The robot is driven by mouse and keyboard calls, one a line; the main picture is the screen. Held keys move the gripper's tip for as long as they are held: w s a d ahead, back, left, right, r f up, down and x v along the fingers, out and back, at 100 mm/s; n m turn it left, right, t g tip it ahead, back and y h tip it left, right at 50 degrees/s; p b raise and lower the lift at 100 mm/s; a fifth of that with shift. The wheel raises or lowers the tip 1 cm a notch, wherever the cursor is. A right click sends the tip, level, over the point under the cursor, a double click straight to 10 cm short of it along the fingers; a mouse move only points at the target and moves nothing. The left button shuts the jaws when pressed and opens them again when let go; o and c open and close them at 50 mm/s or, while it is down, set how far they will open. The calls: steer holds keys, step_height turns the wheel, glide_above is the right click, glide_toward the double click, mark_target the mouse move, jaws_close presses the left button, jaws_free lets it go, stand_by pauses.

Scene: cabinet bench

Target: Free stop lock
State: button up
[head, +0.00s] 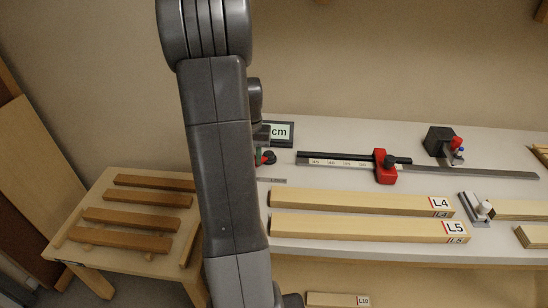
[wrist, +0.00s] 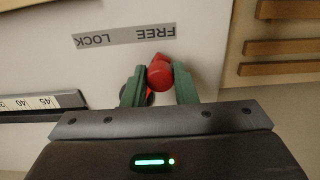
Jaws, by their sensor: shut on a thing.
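The stop lock shows in the wrist view as a red knob or lever end (wrist: 158,74) with a dark part just below it. My gripper (wrist: 160,88) has green fingers, one on each side of the red knob, and is shut on it. A grey label strip reading FREE LOCK (wrist: 124,37) lies beside it, upside down in this view, with FREE nearer the knob. In the head view my arm hides most of the gripper. Only a bit of green and red and a dark round part (head: 269,157) show beside the arm, behind the label strip (head: 271,180).
A scaled rail (head: 330,162) with a red stop block (head: 385,168) runs along the bench (head: 400,135). A cm display (head: 281,131) stands behind the lock. Wooden bars L4 (head: 350,202) and L5 (head: 350,227) lie in front. A slatted wooden stand (head: 100,260) is at left.

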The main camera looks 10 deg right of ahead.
steer(key=o, duration=0.7)
step_height(320, 180, up, 9)
steer(key=p, duration=0.7)
step_height(320, 180, down, 9)
steer(key=b, duration=0.7)
